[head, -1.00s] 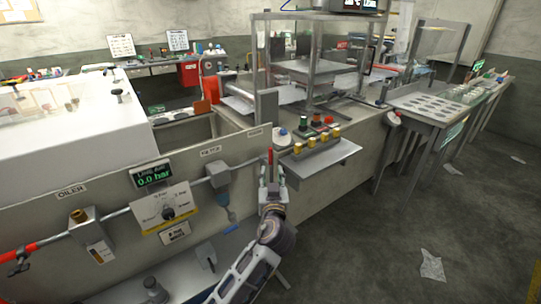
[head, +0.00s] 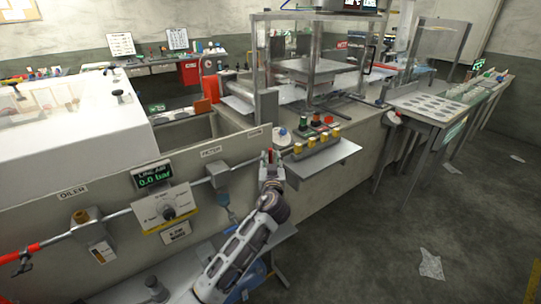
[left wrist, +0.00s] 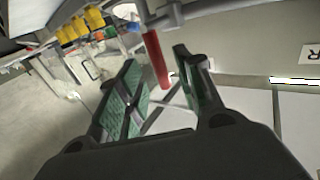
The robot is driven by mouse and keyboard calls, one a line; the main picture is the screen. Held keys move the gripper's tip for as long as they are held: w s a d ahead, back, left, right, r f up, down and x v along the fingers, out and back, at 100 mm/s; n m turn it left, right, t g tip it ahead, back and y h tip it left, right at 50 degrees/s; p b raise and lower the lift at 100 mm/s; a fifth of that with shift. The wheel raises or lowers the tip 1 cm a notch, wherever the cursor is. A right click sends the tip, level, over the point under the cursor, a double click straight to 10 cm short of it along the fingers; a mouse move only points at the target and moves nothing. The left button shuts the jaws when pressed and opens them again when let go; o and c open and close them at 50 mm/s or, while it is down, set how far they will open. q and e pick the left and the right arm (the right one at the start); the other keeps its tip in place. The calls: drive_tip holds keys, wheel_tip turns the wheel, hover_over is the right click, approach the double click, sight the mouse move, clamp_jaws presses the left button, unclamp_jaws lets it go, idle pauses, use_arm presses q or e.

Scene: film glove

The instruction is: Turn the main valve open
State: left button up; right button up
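The main valve shows as a red lever handle (left wrist: 157,60) on the grey pipe fitting in the left wrist view. In the head view the red handle (head: 270,155) is a small strip at the right end of the pipe, partly hidden by my gripper. My left gripper (head: 271,158) is open there. In the left wrist view its two green-padded fingers (left wrist: 160,80) stand apart on either side of the handle's lower end, and I see no clear contact. The line air display (head: 153,175) reads 0.0 bar. My right gripper is not in view.
The pipe runs left along the panel through the filter (head: 218,177), the regulator dial (head: 168,212) and the oiler (head: 92,232). A shelf with yellow-capped buttons (head: 318,160) stands just right of my gripper. The floor at right is open, with scraps of paper (head: 431,264).

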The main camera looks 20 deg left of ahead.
sight(270, 156)
use_arm(q)
drive_tip(key=x, duration=0.2)
drive_tip(key=shift+w+a, duration=0.1)
drive_tip(key=shift+w, duration=0.15)
drive_tip(key=shift+w+a, duration=0.2)
drive_tip(key=shift+w, duration=0.35)
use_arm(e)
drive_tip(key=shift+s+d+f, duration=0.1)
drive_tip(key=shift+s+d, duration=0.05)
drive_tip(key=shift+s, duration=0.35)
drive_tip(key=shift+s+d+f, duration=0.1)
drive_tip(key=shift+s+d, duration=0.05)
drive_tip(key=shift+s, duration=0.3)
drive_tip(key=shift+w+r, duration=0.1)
use_arm(q)
clamp_jaws()
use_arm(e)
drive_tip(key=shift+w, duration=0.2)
